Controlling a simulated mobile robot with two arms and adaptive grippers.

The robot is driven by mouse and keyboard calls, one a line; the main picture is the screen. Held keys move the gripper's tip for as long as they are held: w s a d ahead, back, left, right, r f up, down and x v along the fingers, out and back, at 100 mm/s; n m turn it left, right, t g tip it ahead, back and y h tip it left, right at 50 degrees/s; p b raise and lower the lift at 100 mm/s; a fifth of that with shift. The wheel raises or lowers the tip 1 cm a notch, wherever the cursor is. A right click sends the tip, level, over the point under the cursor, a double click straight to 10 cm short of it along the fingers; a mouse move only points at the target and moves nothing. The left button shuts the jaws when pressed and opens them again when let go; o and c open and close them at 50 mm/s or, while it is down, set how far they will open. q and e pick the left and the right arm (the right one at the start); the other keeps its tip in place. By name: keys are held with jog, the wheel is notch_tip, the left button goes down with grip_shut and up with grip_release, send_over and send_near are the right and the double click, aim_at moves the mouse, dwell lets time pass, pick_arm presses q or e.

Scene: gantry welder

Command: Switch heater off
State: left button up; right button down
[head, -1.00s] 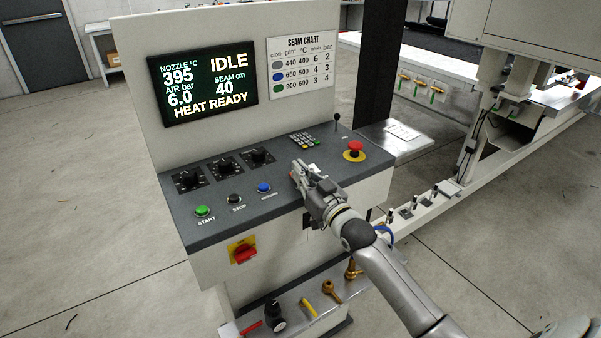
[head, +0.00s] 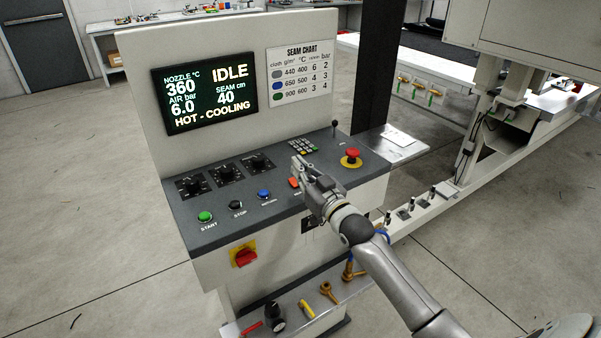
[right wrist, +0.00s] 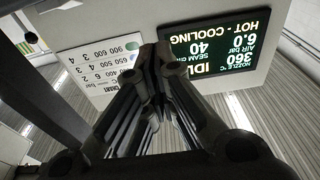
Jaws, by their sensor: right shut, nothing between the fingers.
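The display (head: 205,90) on the console reads IDLE, nozzle 360 °C, air 6.0 bar, seam 40 cm and HOT - COOLING. It also shows upside down in the right wrist view (right wrist: 222,60). An orange-red heater switch (head: 294,183) sits on the sloped panel, right of the blue button; its label is mostly hidden by my gripper. My right gripper (head: 300,165) is shut and empty, just above and beside this switch. In the right wrist view the shut fingers (right wrist: 155,65) point toward the console's upright board. I cannot tell whether they touch the panel. My left gripper is not in view.
The panel holds green (head: 205,216), black (head: 237,205) and blue (head: 264,194) buttons, several dials (head: 228,170), a keypad (head: 303,146), a small lever (head: 335,127) and a red mushroom button (head: 352,155). A red rotary switch (head: 245,256) is on the front. A shelf with loose tools (head: 305,306) lies below.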

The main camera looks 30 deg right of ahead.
jog(key=s+f+b, duration=0.2)
jog(key=s+f, duration=0.1)
jog(key=s, duration=0.6)
jog(key=shift+s+d+f, duration=0.15)
jog(key=shift+d+f, duration=0.15)
jog(key=shift+d, duration=0.1)
jog(key=shift+f, duration=0.1)
